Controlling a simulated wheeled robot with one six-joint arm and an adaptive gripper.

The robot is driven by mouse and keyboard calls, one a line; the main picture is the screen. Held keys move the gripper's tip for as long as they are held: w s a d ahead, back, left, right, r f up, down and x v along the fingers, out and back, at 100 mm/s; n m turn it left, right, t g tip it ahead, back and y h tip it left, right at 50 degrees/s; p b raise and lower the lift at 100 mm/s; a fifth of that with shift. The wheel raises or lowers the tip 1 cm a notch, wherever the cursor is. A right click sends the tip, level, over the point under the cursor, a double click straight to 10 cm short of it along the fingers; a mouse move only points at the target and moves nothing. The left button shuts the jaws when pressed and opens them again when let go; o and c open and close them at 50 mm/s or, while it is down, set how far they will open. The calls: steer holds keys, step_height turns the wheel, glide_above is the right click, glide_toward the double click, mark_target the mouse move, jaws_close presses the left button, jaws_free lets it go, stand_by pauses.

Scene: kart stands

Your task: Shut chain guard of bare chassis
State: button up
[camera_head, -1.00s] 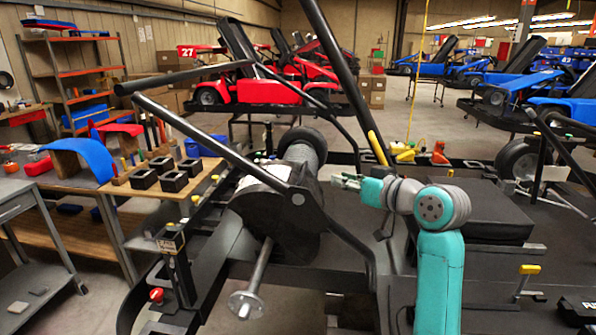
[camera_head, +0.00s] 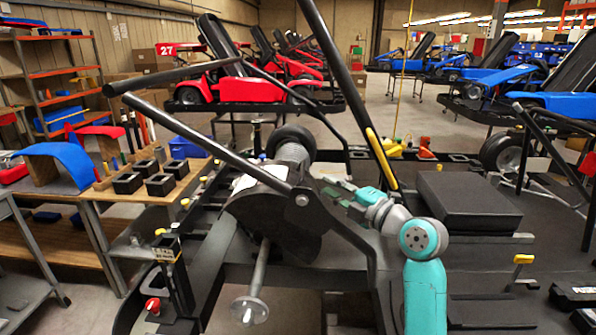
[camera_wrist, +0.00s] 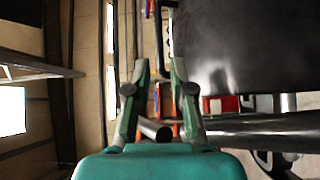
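The bare chassis (camera_head: 340,281) is a black frame filling the lower middle of the head view. On it sits a dark rounded plate (camera_head: 272,222), which looks like the chain guard. It stands tilted up beside a ribbed cylinder and wheel (camera_head: 292,150); I cannot tell how its hinge sits. My gripper (camera_head: 345,190) is just right of this plate, partly hidden behind a black bar. In the wrist view my gripper (camera_wrist: 158,75) has its two green fingers apart with nothing gripped. A dark shiny surface (camera_wrist: 230,45) lies right of the fingers, and a black tube end (camera_wrist: 155,130) shows between them.
A slanted black bar (camera_head: 205,138) and an upright post (camera_head: 340,80) rise close to my arm. A black seat block (camera_head: 468,200) is at right. A metal axle with a disc (camera_head: 249,310) sticks out in front. A workbench (camera_head: 150,190) stands at left.

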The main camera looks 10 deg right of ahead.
mark_target(302, 169)
steer(key=x, duration=1.1)
jaws_close()
steer(key=shift+s, duration=0.1)
